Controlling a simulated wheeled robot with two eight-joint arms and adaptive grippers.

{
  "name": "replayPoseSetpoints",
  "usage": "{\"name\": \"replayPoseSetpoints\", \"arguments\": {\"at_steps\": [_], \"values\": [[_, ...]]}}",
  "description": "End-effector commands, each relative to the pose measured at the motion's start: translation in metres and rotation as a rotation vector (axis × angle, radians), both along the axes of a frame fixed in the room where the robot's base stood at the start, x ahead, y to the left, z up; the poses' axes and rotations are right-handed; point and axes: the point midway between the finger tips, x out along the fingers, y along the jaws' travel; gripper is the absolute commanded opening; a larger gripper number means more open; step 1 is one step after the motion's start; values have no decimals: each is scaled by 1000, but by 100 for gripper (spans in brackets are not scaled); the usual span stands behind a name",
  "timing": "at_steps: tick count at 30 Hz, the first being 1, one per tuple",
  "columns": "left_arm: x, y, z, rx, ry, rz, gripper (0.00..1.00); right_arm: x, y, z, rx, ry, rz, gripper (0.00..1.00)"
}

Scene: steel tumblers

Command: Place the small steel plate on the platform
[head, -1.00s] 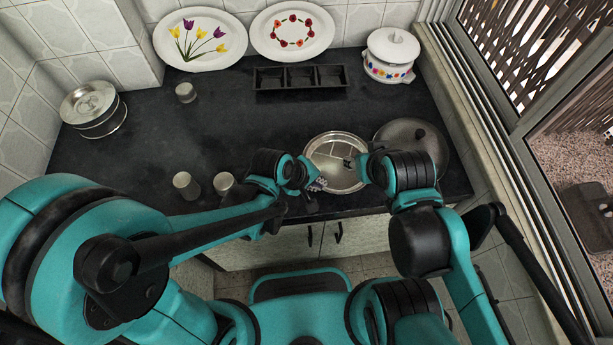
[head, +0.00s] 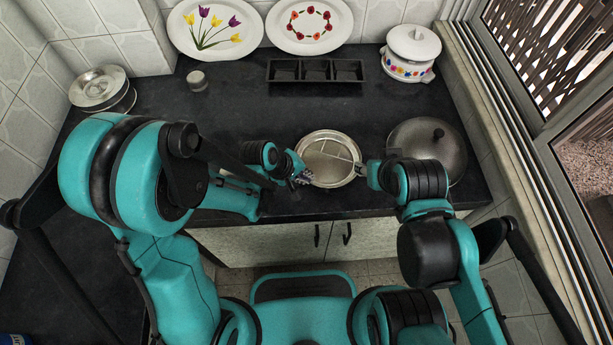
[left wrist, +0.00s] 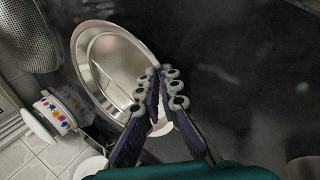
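The small steel plate (head: 326,160) is round, with divided compartments, near the counter's front edge in the head view. It also shows tilted in the left wrist view (left wrist: 105,62). My left gripper (head: 300,177) is at its left rim. In the left wrist view its fingertips (left wrist: 159,73) come together at the rim, one finger over the plate and the other outside. My right gripper (head: 366,172) is close to the plate's right rim; its fingers are too small to read. I cannot tell which thing is the platform, or whether the plate clears the counter.
A black three-part tray (head: 316,70), a white pot (head: 411,52) and two decorated plates stand at the back. Round steel ware (head: 98,88) and a tumbler (head: 197,81) are at left. The middle counter is clear.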

Motion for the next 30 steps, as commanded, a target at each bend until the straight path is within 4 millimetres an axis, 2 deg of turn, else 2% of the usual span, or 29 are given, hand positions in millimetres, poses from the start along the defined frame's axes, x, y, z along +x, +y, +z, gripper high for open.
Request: {"name": "replayPoseSetpoints", "arguments": {"at_steps": [4,6,17,20,30], "values": [[0,0,-3,-1,0,0,0,0,0,-4,0,0,0,40],[0,0,-2,0,0,0,14,0,0,-3,0,0,0,40],[0,0,1,0,0,0,14,0,0,1,0,0,0,40],[-2,5,12,0,0,1,14,0,0,7,0,0,0,40],[-20,37,78,0,1,3,14,0,0,39,0,0,0,40]]}}
